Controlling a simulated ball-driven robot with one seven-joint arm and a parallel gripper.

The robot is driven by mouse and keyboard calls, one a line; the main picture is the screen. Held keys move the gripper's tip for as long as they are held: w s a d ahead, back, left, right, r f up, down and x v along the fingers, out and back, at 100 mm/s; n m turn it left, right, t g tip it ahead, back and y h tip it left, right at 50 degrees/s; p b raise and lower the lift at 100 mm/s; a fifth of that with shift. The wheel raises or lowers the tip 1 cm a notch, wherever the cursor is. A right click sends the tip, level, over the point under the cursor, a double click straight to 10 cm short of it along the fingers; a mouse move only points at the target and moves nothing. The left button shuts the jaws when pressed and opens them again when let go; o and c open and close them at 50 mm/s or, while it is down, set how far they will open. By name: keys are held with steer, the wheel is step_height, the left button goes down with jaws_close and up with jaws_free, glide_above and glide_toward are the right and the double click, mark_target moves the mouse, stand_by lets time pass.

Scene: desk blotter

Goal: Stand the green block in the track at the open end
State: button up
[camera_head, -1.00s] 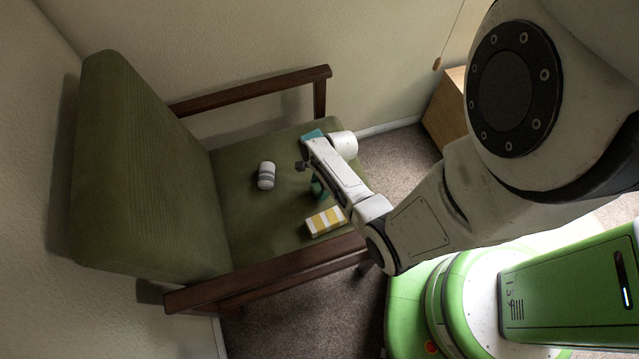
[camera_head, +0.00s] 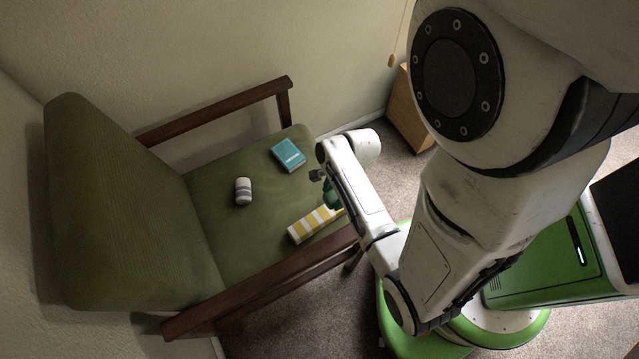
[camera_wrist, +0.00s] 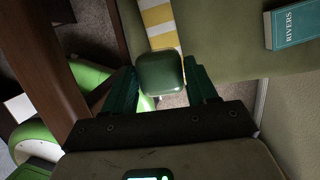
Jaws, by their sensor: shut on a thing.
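A dark green rounded block (camera_wrist: 160,72) sits between the two teal fingers of my gripper (camera_wrist: 163,86) in the wrist view. My gripper is shut on it. In the head view my gripper (camera_head: 331,195) hangs near the front edge of the armchair's seat, at the right end of a yellow-and-white striped object (camera_head: 306,226). That striped object lies on the seat and also shows behind the block in the wrist view (camera_wrist: 158,16). My arm may hide part of it. I see nothing clearly recognisable as a track.
The green armchair seat (camera_head: 222,184) also bears a teal book (camera_head: 288,155), marked "RIVERS" in the wrist view (camera_wrist: 292,28), and a grey-and-white cylinder (camera_head: 243,191). Wooden armrests (camera_head: 262,290) flank the seat. A wooden box (camera_head: 408,112) stands on the carpet by the wall.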

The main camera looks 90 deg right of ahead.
steer(key=shift+s+a+r, duration=0.2)
steer(key=shift+s+r, duration=0.1)
steer(key=shift+s, duration=0.15)
